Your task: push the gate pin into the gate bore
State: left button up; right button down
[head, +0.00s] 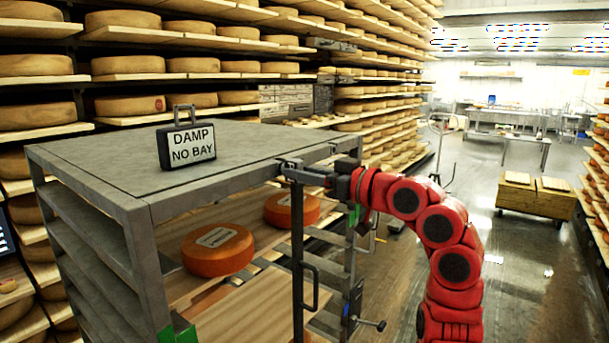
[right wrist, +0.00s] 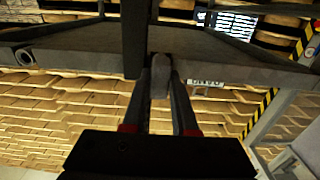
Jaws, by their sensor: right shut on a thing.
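My right gripper (head: 310,175) is at the top front corner of the grey rack (head: 95,165), beside the upright gate bar (head: 298,245). In the right wrist view its two fingers (right wrist: 160,88) are shut on a grey, rounded piece, apparently the gate pin (right wrist: 160,70). The pin sits just below a dark crossbar and upright. Its far end is hidden, so I cannot tell how it stands to the gate bore. The bore cannot be made out in either view. My left gripper is not in view.
A "DAMP NO BAY" sign (head: 187,146) stands on the rack's top. Orange cheese wheels (head: 218,250) lie on boards inside the rack. Shelves of cheese (head: 120,65) fill the back and left. A wooden cart (head: 535,200) stands at the right, with open floor before it.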

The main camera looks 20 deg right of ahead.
jog(key=shift+s+d, duration=0.15)
jog(key=shift+b+v, duration=0.3)
jog(key=shift+v, duration=1.1)
jog(key=shift+b, duration=0.6)
dwell(0.9)
jog(key=shift+b+x, duration=0.45)
jog(key=shift+x, duration=1.15)
jog(key=c, duration=0.6)
grip_release()
jog(key=b+v, duration=0.2)
jog(key=v, duration=1.5)
jog(key=shift+s+d+b, duration=0.15)
jog(key=shift+s+b, duration=0.05)
jog(key=shift+b, duration=0.15)
